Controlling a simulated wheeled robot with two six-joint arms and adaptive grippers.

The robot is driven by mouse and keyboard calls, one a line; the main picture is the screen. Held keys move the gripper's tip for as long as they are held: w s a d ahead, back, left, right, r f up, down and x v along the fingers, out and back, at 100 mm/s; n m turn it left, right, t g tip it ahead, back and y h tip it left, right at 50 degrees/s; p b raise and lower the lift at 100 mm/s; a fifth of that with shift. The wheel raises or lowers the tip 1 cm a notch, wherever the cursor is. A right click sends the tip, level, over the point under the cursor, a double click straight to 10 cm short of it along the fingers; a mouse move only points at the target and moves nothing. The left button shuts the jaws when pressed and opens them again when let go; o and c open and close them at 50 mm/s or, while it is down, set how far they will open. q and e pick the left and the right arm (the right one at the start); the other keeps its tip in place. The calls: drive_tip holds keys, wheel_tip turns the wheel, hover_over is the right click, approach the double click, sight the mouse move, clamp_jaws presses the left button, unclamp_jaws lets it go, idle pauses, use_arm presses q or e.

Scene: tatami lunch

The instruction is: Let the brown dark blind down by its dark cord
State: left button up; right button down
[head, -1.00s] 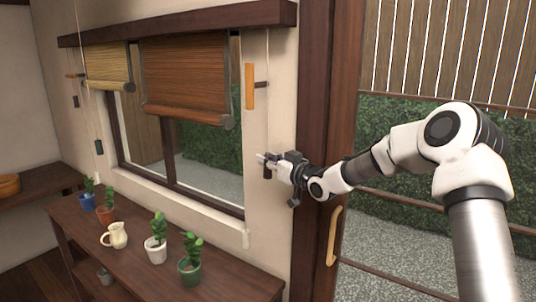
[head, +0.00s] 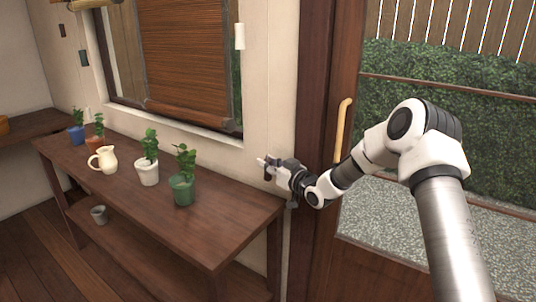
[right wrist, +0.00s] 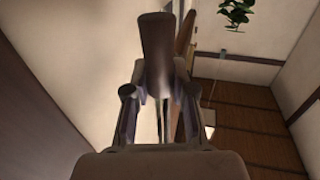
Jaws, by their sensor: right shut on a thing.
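The brown blind (head: 185,60) hangs over the right part of the window in the head view. Its bottom bar (head: 190,114) is a little above the sill and its top is out of the picture. My right gripper (head: 266,166) is low beside the window, in front of the cream wall. In the right wrist view my right gripper (right wrist: 160,95) is shut on a dark brown cord pull (right wrist: 157,45), which stands up between the fingers. The cord itself is too thin to make out. A white pull (head: 239,36) hangs by the blind's right edge. My left gripper is out of view.
A wooden bench (head: 130,185) under the window carries a green pot plant (head: 182,188), a white pot plant (head: 147,170), a cream jug (head: 105,160) and more pots. A door with a wooden handle (head: 343,130) stands right of the gripper. Another blind's pulls hang at left.

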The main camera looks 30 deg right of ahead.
sight(271, 176)
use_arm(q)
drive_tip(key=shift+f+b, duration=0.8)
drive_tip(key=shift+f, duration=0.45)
use_arm(e)
drive_tip(key=shift+f, duration=2)
drive_tip(key=c, duration=1.1)
unclamp_jaws()
drive_tip(key=shift+f, duration=0.1)
drive_tip(key=shift+o, duration=0.8)
drive_tip(key=s+d, duration=0.1)
drive_tip(key=s, duration=1.1)
drive_tip(key=shift+d, duration=0.25)
